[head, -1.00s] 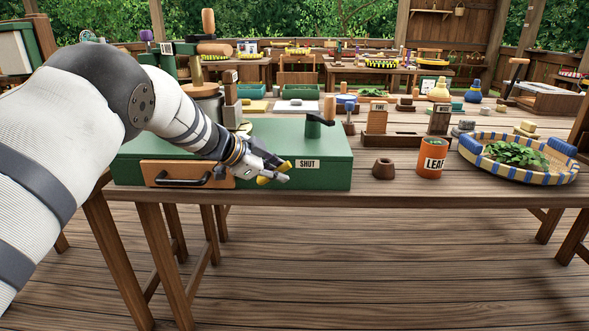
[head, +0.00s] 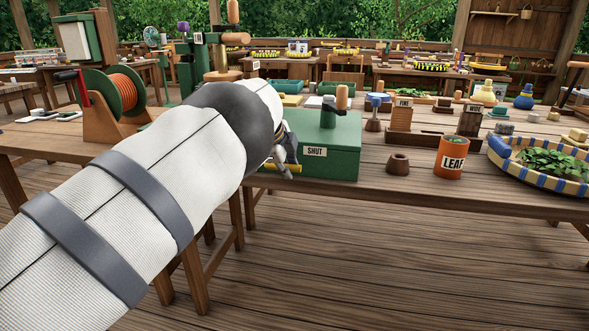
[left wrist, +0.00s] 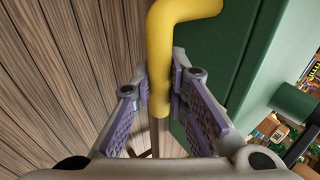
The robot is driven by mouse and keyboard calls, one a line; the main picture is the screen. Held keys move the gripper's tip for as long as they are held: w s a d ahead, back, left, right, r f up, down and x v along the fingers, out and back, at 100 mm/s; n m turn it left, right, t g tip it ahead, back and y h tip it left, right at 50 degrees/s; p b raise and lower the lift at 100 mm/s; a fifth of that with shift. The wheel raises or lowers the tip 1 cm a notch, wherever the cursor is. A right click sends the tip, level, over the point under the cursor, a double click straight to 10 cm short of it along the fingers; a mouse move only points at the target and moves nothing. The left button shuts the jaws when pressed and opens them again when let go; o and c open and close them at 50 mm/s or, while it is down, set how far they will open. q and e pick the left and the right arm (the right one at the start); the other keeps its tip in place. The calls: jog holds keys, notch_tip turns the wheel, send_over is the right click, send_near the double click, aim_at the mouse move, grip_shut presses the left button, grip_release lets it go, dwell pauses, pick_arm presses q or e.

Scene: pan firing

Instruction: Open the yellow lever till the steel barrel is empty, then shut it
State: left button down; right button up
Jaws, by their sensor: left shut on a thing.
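My left gripper (head: 286,162) is at the front face of a green cabinet (head: 338,165), left of its white SHUT label (head: 315,152). In the left wrist view the gripper (left wrist: 158,100) is shut on the bent yellow lever (left wrist: 157,50), with purple pads on both sides of the bar. Only a short piece of the lever (head: 294,168) shows in the head view. My left arm hides the cabinet's left part and the steel barrel's body; a round wooden top (head: 222,75) shows above the arm. My right gripper is out of view.
A small brown cup (head: 398,163), an orange LEAF can (head: 451,158) and a blue-and-cream basket of leaves (head: 545,165) stand on the table to the right. The floor in front is clear.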

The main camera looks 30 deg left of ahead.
pick_arm(q)
jog(key=shift+a, duration=0.1)
dwell(0.3)
jog(key=c, duration=1.5)
grip_release()
jog(key=shift+f, duration=0.1)
jog(key=shift+c, duration=0.2)
jog(key=v, duration=1.2)
